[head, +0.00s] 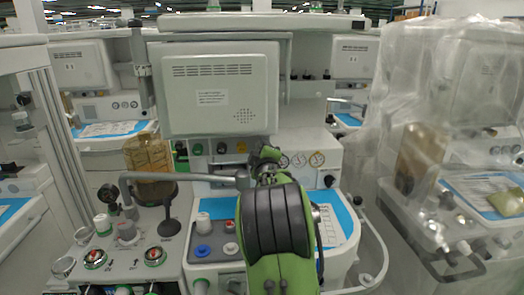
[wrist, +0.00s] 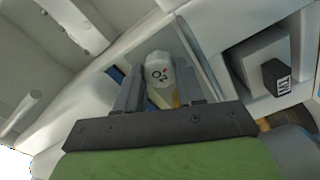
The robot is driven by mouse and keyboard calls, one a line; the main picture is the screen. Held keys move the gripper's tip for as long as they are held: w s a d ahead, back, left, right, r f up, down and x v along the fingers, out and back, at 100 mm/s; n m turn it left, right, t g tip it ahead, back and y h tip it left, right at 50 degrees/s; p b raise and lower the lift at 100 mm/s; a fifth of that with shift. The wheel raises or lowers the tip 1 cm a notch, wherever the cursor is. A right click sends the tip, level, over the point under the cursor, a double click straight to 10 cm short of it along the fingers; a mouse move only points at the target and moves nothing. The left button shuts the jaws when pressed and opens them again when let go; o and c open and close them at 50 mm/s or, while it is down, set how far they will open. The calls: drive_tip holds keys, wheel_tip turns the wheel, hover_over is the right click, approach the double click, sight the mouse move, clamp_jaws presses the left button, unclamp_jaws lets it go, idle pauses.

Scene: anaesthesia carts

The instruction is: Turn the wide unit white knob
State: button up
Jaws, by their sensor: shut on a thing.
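A white knob (wrist: 157,68) with dark "O2"-like lettering sits between the two dark fingers of my gripper (wrist: 160,92) in the wrist view. The gripper is shut on it. In the head view my green and black arm reaches toward the middle unit (head: 220,88), the one with the big grey monitor back. The arm hides the gripped knob there, and the fingers cannot be made out. A different white knob (head: 203,218) stands on the front panel, left of my arm.
A grey horizontal arm (head: 185,177) runs close left of my arm. Gauges (head: 300,160) lie behind it. A plastic-covered unit (head: 450,130) stands at right.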

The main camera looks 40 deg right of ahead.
drive_tip(key=shift+f+n, duration=0.2)
drive_tip(key=shift+n, duration=4.1)
drive_tip(key=o, duration=1)
drive_tip(key=shift+r, duration=0.1)
drive_tip(key=shift+o, duration=0.2)
